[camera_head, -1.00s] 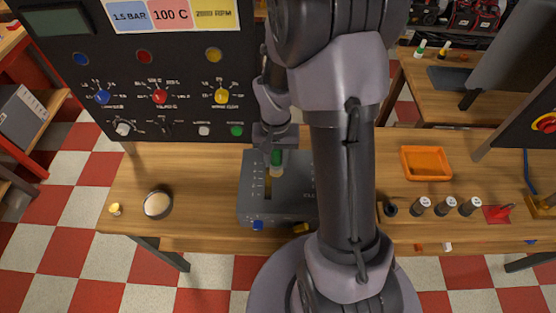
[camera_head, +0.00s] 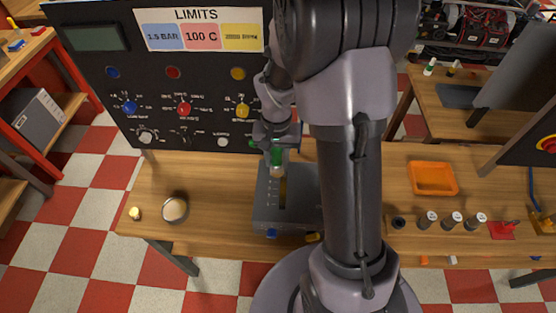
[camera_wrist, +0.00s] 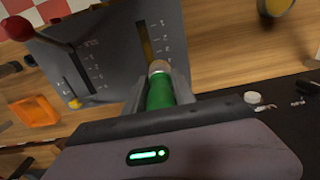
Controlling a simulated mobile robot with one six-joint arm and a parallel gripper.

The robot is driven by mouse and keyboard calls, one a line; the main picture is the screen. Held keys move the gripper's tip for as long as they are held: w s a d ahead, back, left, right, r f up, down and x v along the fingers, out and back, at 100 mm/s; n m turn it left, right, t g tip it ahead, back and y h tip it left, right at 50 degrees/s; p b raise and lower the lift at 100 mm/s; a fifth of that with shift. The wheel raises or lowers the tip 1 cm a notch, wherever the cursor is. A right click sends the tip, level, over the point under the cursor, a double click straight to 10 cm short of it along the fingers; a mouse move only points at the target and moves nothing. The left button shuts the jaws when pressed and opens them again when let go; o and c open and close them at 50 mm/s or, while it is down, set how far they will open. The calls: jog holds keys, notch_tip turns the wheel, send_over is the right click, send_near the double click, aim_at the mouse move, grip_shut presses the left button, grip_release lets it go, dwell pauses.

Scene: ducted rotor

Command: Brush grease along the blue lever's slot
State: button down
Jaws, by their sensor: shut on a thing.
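My gripper (camera_wrist: 160,88) is shut on a green-handled brush (camera_wrist: 160,93). The brush also shows in the head view (camera_head: 277,158). Its pale tip (camera_wrist: 158,66) is at the back end of a slot (camera_wrist: 145,40) in the grey lever box (camera_head: 262,212); whether it touches is unclear. The slot looks yellowish-brown inside, also in the head view (camera_head: 283,192), with scale marks beside it. A blue piece (camera_head: 271,233) shows at the box's front edge; I cannot tell whether it is the lever's knob. A red-knobbed lever (camera_wrist: 47,30) stands on the box's other side.
The dark control panel (camera_head: 165,85) rises behind the box. A round dish (camera_head: 174,209) and a small yellow item (camera_head: 135,213) are on the left. An orange tray (camera_head: 433,178) and several dark cylinders (camera_head: 451,221) are on the right. The bench left of the box is mostly clear.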

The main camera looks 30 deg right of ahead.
jog(key=shift+r+p, duration=0.65)
jog(key=shift+r, duration=0.5)
jog(key=shift+f, duration=0.1)
